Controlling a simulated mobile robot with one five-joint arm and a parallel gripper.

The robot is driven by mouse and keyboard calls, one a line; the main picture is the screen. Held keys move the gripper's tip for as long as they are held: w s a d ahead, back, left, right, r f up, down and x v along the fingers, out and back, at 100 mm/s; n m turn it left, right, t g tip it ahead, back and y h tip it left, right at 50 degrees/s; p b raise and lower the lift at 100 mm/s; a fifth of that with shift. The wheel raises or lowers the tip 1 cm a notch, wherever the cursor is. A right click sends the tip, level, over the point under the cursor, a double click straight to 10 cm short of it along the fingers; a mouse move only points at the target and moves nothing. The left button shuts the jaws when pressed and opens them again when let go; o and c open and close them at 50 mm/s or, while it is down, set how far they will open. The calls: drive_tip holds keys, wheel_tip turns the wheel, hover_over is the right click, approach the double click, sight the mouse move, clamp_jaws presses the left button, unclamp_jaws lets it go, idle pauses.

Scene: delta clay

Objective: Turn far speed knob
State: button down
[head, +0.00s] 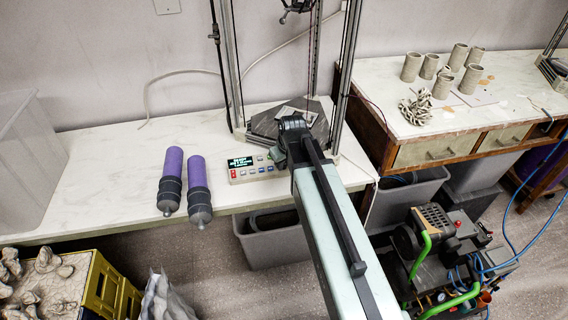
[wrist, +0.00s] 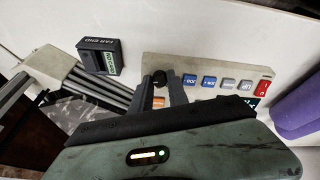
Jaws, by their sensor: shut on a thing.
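The control box (head: 248,178) is a pale panel with a lit screen and a row of coloured buttons, lying on the white bench. In the wrist view the panel (wrist: 225,68) shows red, white and blue buttons. A small dark round knob (wrist: 159,76) sits at its left end, between the fingertips. My gripper (wrist: 160,82) is shut on this knob, with one finger on each side. In the head view my gripper (head: 275,156) is at the panel's right end, and my arm hides the knob there. I cannot read a label for the knob.
A dark box marked "FAR END" (wrist: 100,57) lies beside the panel in the wrist view. A metal frame (head: 232,60) stands behind on the bench. Two purple cylinders (head: 172,163) lie left of the panel. Bare bench (head: 120,150) is free further left.

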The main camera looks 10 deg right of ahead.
drive_tip(key=c, duration=1.3)
unclamp_jaws()
drive_tip(key=shift+r, duration=0.1)
drive_tip(key=p+v, duration=0.7)
drive_tip(key=shift+s+r, duration=0.15)
drive_tip(key=shift+r, duration=0.1)
